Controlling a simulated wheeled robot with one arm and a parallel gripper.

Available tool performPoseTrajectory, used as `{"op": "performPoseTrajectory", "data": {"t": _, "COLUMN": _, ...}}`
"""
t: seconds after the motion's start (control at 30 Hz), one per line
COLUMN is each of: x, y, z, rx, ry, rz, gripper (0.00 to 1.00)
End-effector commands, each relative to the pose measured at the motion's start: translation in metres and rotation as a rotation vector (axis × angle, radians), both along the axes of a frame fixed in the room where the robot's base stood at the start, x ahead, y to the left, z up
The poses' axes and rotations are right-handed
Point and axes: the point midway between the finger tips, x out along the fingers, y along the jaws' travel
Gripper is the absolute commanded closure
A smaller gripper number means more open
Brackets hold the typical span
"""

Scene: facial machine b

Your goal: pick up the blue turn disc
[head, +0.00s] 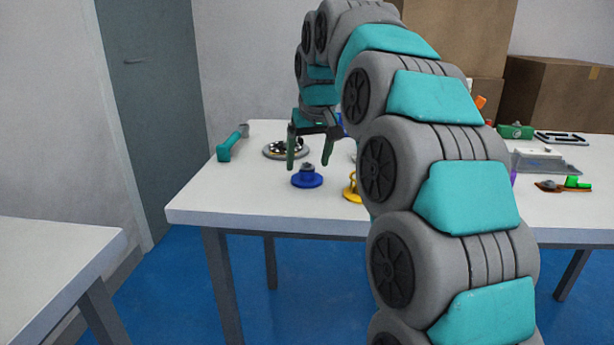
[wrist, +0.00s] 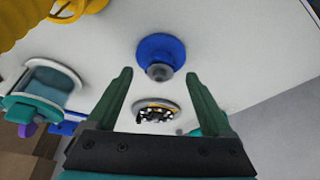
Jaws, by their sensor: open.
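The blue turn disc (head: 307,178) lies on the white table near its front edge, with a small dark grey knob on top. In the wrist view the blue turn disc (wrist: 161,55) shows beyond the fingertips, about centred between them. My gripper (head: 309,161) is open and empty, above the table by the disc; in the head view one green finger hangs just left of the disc. The two fingers also show in the wrist view (wrist: 158,82), spread wide. The disc is not between the fingers and no contact shows.
A round metal plate with dark parts (head: 287,148) lies behind the disc, and a teal tool (head: 232,143) at the left. A yellow part (head: 352,188) sits right of the disc, partly behind my arm. A green part (head: 578,182) and a grey tray (head: 541,162) are far right.

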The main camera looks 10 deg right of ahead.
Motion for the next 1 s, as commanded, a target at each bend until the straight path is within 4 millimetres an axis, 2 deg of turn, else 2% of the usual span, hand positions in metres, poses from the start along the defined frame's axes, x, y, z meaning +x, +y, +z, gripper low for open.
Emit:
{"op": "performPoseTrajectory", "data": {"t": 0.1, "x": 0.0036, "y": 0.0005, "z": -0.0115, "rx": -0.001, "ry": 0.003, "rz": 0.001, "gripper": 0.15}}
{"op": "performPoseTrajectory", "data": {"t": 0.33, "x": 0.0046, "y": 0.0004, "z": -0.0127, "rx": 0.0, "ry": 0.0, "rz": 0.001, "gripper": 0.15}}
{"op": "performPoseTrajectory", "data": {"t": 1.0, "x": 0.0046, "y": 0.0003, "z": -0.0127, "rx": 0.0, "ry": 0.001, "rz": 0.001, "gripper": 0.9}}
